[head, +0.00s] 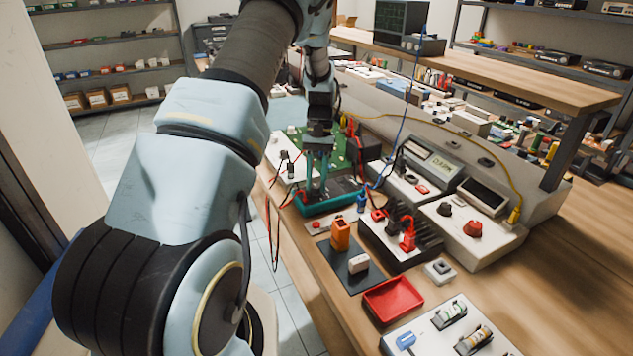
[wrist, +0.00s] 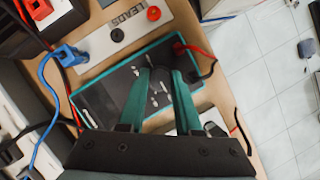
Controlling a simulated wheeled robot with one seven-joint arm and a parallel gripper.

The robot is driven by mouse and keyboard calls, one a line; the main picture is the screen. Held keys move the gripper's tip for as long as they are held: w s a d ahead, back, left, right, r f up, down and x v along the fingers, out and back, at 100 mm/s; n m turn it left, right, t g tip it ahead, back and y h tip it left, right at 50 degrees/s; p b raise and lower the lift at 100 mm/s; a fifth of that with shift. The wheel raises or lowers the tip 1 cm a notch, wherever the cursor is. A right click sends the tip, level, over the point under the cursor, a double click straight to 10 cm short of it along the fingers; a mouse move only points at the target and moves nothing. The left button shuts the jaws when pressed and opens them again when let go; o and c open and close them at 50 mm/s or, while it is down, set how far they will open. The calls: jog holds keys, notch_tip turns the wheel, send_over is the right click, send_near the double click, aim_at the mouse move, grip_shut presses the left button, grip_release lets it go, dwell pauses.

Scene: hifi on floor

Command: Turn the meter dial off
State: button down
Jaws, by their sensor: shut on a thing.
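The meter (head: 343,196) is a dark-faced unit with a teal edge, lying flat on the bench in the head view. In the wrist view the meter (wrist: 98,97) fills the middle, with white markings around its dial area. My gripper (head: 317,188) points down over it. In the wrist view the two teal fingers of my gripper (wrist: 163,78) stand on either side of the dial, shut on it. The dial itself is mostly hidden by the fingers, so its pointer position cannot be told.
Red and black leads run beside the meter. A grey strip marked LEADS (wrist: 122,38) lies alongside it. An orange block (head: 340,235), a red tray (head: 393,299) and a black terminal block (head: 398,238) stand nearby. A green circuit board (head: 345,147) lies behind.

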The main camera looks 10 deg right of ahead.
dwell(0.3)
jog(key=c, duration=0.6)
grip_release()
jog(key=a+b+v, duration=0.1)
jog(key=b+v, duration=0.2)
jog(key=v, duration=0.7)
jog(key=shift+d+r, duration=0.4)
jog(key=shift+d, duration=0.05)
jog(key=shift+w, duration=0.15)
